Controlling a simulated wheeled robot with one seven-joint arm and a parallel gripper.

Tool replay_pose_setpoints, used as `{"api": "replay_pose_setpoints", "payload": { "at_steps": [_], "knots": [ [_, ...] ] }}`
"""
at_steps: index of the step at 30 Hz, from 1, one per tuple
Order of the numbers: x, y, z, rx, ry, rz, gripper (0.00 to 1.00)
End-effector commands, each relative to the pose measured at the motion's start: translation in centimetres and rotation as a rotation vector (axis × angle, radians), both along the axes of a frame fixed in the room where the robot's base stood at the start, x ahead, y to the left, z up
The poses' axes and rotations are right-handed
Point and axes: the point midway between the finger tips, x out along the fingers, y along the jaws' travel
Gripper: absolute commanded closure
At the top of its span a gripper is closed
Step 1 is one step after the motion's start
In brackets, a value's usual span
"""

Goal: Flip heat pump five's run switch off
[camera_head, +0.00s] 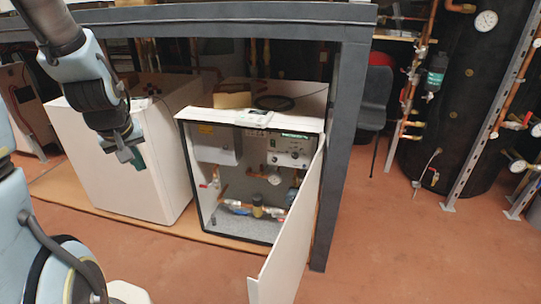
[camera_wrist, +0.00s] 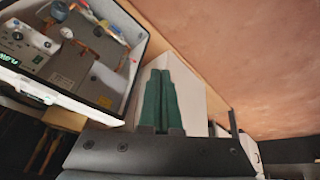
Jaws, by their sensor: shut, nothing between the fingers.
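An open heat pump cabinet (camera_head: 184,160) stands under the grey frame, its white door (camera_head: 290,235) swung out toward me. Its control panel (camera_head: 291,149), with knobs and a green label, is at the upper right inside; it also shows in the wrist view (camera_wrist: 22,45), turned about. I cannot pick out the run switch or read a number five. My gripper (camera_head: 138,162) is left of the open cabinet, in front of the closed white unit and apart from both. In the wrist view its green fingers (camera_wrist: 159,78) are together and empty.
A closed white unit (camera_head: 135,165) stands left of the open cabinet. The frame's grey post (camera_head: 342,150) rises just right of the door. Papers (camera_head: 240,116) and a black coil lie on the cabinet top. Pipes, a valve and a gauge fill its inside. The red floor (camera_head: 420,250) at right is clear.

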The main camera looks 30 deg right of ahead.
Motion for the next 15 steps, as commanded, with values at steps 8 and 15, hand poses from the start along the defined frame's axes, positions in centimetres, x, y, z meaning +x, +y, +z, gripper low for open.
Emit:
{"api": "replay_pose_setpoints", "payload": {
  "at_steps": [8,15],
  "knots": [
    [10.3,-18.8,-13.0,-0.53,-0.318,0.103,1.0],
    [10.5,-31.9,-18.9,-1.133,-0.376,0.225,1.0]
  ]
}}
